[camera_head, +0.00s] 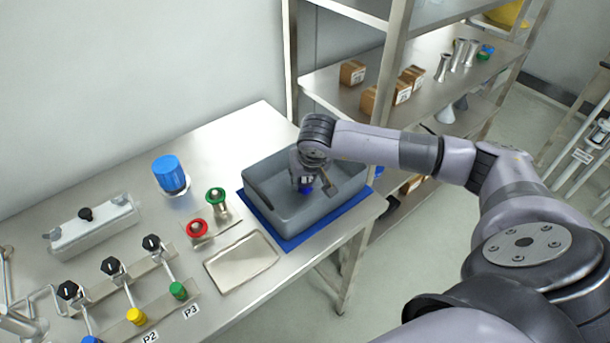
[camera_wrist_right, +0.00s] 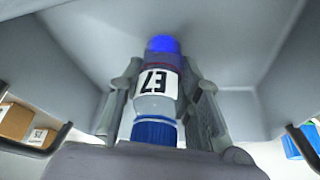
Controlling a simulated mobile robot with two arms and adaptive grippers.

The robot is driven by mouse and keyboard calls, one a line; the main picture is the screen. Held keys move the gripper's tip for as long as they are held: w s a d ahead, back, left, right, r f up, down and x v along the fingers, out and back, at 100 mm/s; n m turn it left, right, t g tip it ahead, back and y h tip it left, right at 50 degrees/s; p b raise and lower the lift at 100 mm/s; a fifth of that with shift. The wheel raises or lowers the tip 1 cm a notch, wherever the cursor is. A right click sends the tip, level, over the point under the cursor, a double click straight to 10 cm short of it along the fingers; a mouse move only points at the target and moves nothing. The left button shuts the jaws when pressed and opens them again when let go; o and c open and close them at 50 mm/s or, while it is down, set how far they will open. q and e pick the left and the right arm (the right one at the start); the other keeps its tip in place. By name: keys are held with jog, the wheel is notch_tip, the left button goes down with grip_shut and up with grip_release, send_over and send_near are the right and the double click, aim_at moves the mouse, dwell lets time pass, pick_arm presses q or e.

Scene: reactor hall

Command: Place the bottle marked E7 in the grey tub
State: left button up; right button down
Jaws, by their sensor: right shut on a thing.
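The bottle marked E7 (camera_wrist_right: 157,83) shows in the right wrist view, with a white label, a bright blue end and a darker blue ribbed end. My right gripper (camera_wrist_right: 160,95) is shut on it, one finger on each side. In the head view my right gripper (camera_head: 313,182) reaches down into the grey tub (camera_head: 265,207), and a bit of the blue bottle end shows under it. The tub stands on a blue mat (camera_head: 290,242) at the table's right end. I cannot tell whether the bottle touches the tub floor. My left gripper is not in view.
A blue-capped jar (camera_head: 168,176), a green valve (camera_head: 216,198), a red valve (camera_head: 197,227) and a flat metal tray (camera_head: 241,262) stand left of the tub. Taps with black knobs are at the lower left. A steel shelf (camera_head: 345,95) with boxes rises behind the table's right end.

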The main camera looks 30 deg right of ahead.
jog(key=shift+f, duration=0.15)
jog(key=c, duration=1.2)
grip_release()
jog(key=shift+o, duration=0.2)
jog(key=shift+r, duration=0.5)
jog(key=b+v, duration=0.3)
jog(key=v, duration=0.8)
jog(key=shift+s+r, duration=0.2)
jog(key=shift+s, duration=0.05)
jog(key=shift+a+f, duration=0.1)
